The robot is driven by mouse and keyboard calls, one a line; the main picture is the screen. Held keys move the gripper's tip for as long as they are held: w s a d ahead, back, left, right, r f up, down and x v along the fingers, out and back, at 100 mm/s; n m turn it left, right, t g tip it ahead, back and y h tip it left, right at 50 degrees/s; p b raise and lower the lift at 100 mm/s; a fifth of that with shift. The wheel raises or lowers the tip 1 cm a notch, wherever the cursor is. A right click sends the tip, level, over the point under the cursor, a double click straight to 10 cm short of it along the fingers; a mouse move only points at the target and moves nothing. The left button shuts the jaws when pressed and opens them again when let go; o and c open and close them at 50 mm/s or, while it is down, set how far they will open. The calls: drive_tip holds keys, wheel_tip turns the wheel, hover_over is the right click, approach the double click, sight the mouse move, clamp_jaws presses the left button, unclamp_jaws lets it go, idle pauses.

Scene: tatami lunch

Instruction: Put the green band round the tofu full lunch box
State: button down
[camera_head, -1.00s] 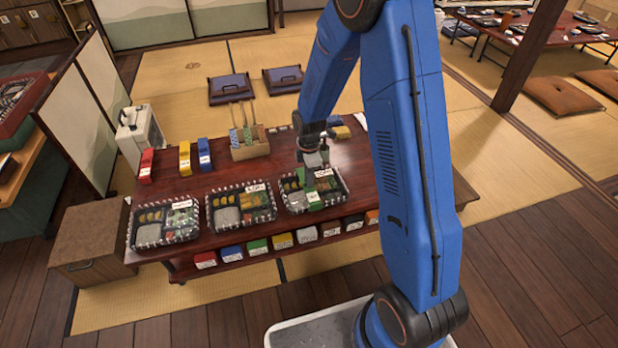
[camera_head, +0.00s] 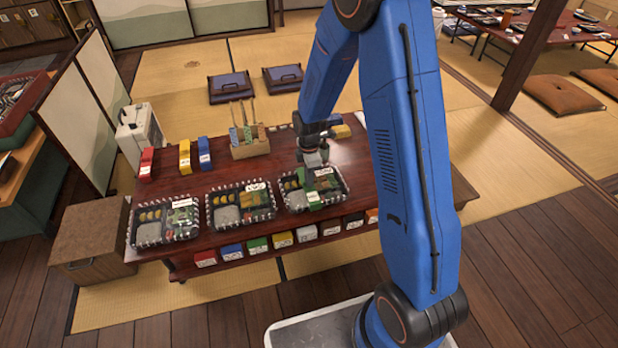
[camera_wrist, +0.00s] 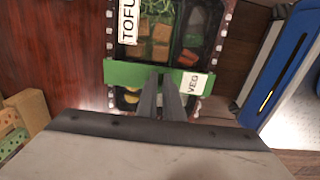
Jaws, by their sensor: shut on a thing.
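The tofu lunch box (camera_head: 290,207) is the right-hand of three black boxes on the low red-brown table. In the wrist view its TOFU label (camera_wrist: 128,20) shows beside several filled compartments. The green band (camera_wrist: 130,74), with a white VEG tag (camera_wrist: 193,82), lies across the box from side to side. Whether it passes beneath the box is hidden. My gripper (camera_wrist: 166,76) is shut on the band near its middle, over the box; in the head view my gripper (camera_head: 314,164) is above the box's far part.
Two other filled lunch boxes, middle (camera_head: 240,207) and left (camera_head: 165,222), stand to the left. Red (camera_head: 146,165), yellow (camera_head: 184,158) and blue (camera_head: 204,153) band stacks and a wooden holder (camera_head: 250,150) stand behind. Several labelled bins line the table's front.

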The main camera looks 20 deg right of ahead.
idle(0.4)
drive_tip(key=c, duration=1.3)
unclamp_jaws()
drive_tip(key=shift+o, duration=0.2)
drive_tip(key=shift+r, duration=4)
